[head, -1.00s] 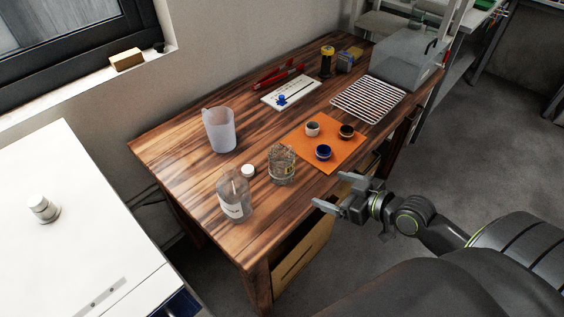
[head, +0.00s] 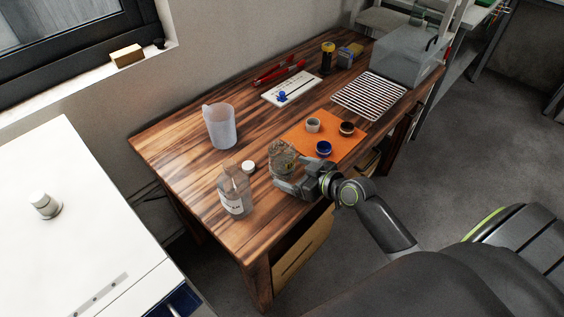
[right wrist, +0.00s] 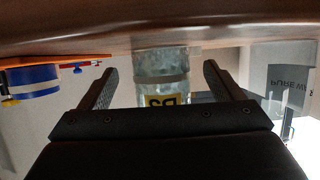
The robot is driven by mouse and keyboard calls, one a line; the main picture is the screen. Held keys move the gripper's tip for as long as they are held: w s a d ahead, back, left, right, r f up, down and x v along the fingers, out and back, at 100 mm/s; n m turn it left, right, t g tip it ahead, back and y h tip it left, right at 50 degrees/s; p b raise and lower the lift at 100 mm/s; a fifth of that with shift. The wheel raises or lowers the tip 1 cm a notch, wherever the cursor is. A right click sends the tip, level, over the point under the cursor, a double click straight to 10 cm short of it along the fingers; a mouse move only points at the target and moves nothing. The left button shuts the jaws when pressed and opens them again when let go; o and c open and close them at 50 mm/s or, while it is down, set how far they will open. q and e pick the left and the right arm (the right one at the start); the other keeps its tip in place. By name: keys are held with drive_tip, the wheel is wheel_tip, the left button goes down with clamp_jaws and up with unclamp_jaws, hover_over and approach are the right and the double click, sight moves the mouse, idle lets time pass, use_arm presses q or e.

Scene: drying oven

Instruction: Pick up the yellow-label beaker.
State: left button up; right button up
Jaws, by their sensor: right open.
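The yellow-label beaker (head: 282,155) is a clear glass vessel standing on the wooden table near its front edge. In the right wrist view the beaker (right wrist: 160,80) shows a yellow label with dark marks, between the two fingers. My right gripper (head: 284,182) is at the beaker, partly covering its lower part in the head view. In the right wrist view the right gripper (right wrist: 160,85) is open, with a finger on each side of the beaker and visible gaps. My left gripper is not in view.
A labelled glass bottle (head: 233,192) and a white cap (head: 248,167) stand left of the beaker. A plastic jug (head: 220,127) is behind. An orange mat (head: 335,149) with small bowls lies to the right, near my gripper. A wire rack (head: 370,97) is farther back.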

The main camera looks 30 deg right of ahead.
sight(291, 170)
drive_tip(key=w, duration=0.1)
drive_tip(key=w+a, duration=0.1)
drive_tip(key=w, duration=0.1)
drive_tip(key=shift+w+a+f, duration=0.25)
drive_tip(key=shift+f, duration=0.05)
drive_tip(key=shift+w+a+f, duration=0.15)
drive_tip(key=shift+w+f, duration=0.1)
drive_tip(key=shift+w, duration=0.1)
drive_tip(key=c, duration=1.2)
drive_tip(key=shift+r+p, duration=0.2)
drive_tip(key=shift+p, duration=0.1)
drive_tip(key=shift+r+p, duration=0.6)
drive_tip(key=shift+r, duration=3.9)
wheel_tip(291, 170, up, 5)
drive_tip(key=p, duration=0.4)
drive_tip(key=shift+f, duration=0.1)
